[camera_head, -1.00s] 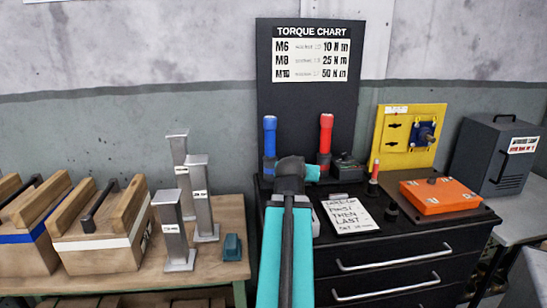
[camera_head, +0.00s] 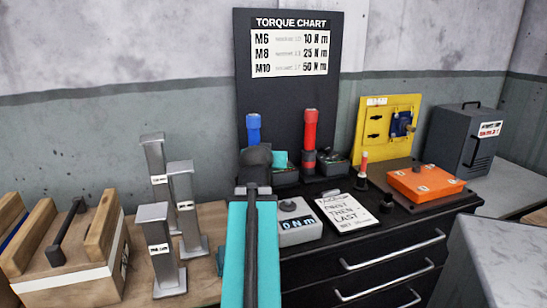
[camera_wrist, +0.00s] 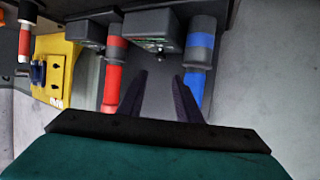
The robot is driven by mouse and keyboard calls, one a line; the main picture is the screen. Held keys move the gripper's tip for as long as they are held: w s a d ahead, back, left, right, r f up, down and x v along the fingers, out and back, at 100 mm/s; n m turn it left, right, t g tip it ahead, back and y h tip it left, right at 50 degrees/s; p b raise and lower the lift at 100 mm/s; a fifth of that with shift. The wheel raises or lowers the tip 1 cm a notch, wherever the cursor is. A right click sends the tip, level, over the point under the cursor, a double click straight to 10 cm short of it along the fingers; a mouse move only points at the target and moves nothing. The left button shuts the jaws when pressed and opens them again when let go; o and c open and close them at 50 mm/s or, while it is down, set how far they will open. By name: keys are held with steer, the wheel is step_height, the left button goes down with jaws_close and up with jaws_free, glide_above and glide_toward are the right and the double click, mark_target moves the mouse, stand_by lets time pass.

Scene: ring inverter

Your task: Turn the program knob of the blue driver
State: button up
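The blue driver (camera_head: 254,128) stands upright in front of the torque chart board, its lower part hidden behind my arm. In the wrist view the blue driver (camera_wrist: 198,65) is right of my gripper's fingers. In the head view the fingers are hidden behind my wrist.
A grey box with a dial and display (camera_head: 297,222) and a clipboard (camera_head: 343,212) lie on the black cabinet (camera_head: 385,245). An orange box (camera_head: 425,183), yellow panel (camera_head: 388,128) and grey case (camera_head: 464,138) stand right. Metal posts (camera_head: 185,205) and a wooden crate (camera_head: 70,250) stand left.

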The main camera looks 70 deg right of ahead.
steer(key=shift+d+p, duration=0.55)
steer(key=shift+p, duration=0.9)
steer(key=p, duration=0.1)
steer(key=d+p, duration=0.1)
steer(key=p, duration=0.1)
steer(key=shift+w+d+f, duration=0.1)
steer(key=shift+w+f, duration=0.05)
steer(key=shift+f, duration=0.15)
steer(key=shift+d+f+p, duration=0.1)
steer(key=shift+d+p, duration=0.1)
steer(key=shift+p, duration=0.55)
steer(key=p+x, duration=0.2)
steer(key=p, duration=0.3)
steer(key=shift+w+d+f, duration=0.1)
steer(key=shift+d, duration=0.15)
steer(key=shift+f+p+x, duration=0.2)
steer(key=shift+p+x, duration=0.7)
steer(key=shift+x, duration=3.3)
steer(key=shift+w+a, duration=0.1)
steer(key=c, duration=0.7)
